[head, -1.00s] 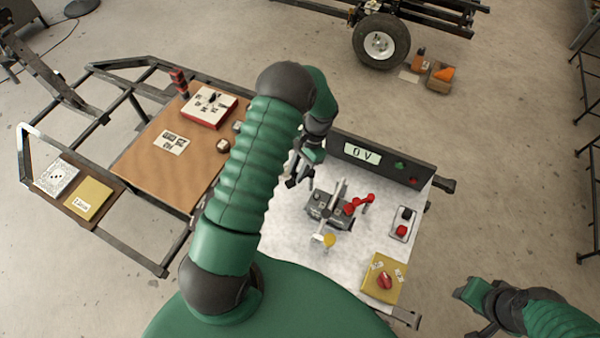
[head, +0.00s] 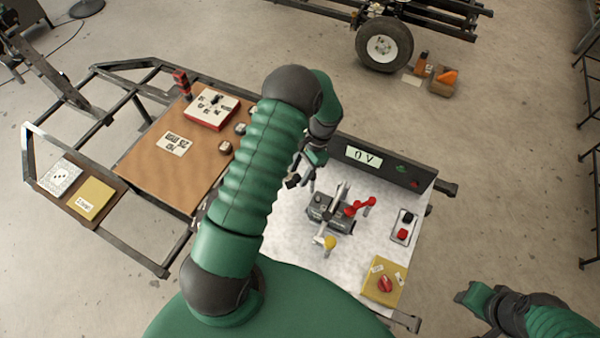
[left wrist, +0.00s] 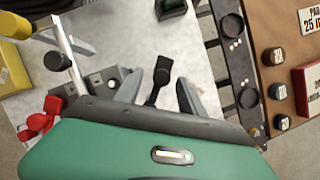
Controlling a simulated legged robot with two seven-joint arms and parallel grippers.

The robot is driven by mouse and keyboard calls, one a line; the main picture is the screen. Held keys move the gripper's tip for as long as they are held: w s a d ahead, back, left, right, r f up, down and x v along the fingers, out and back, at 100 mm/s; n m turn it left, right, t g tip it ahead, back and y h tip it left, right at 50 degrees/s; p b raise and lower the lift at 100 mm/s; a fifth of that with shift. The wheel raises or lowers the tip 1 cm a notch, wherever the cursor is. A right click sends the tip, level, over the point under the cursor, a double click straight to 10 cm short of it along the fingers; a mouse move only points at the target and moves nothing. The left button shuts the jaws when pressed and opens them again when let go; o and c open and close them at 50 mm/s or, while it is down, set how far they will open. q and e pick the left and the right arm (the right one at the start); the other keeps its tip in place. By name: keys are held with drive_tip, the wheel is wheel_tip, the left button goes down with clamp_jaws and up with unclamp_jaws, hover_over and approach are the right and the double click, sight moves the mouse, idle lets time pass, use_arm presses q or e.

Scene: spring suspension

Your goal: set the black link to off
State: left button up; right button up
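My left gripper (head: 303,170) reaches over the white board at its upper left edge, beside the grey block. In the left wrist view its two fingers (left wrist: 160,86) stand apart. A black piece with a rounded end, apparently the black link (left wrist: 161,72), shows between them with gaps on both sides. In the head view, a small dark piece by the fingertips (head: 292,182) may be the same link. I cannot tell its exact setting. A red link (head: 360,206) is on the right of the grey block (head: 322,212). My right gripper (head: 474,298) is at the lower right, away from the board; its fingers are unclear.
A dark panel with a "0 V" display (head: 364,157) stands behind the white board (head: 290,235). A yellow-knobbed lever (head: 330,242), a black and red switch plate (head: 404,226) and a yellow plate with a red knob (head: 384,284) are nearby. A brown board (head: 165,180) lies left.

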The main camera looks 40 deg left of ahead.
use_arm(q)
drive_tip(key=shift+r, duration=0.1)
drive_tip(key=shift+w+r, duration=0.1)
drive_tip(key=shift+r, duration=0.2)
drive_tip(key=b+v, duration=0.1)
drive_tip(key=v, duration=1.5)
drive_tip(key=shift+d+r, duration=0.1)
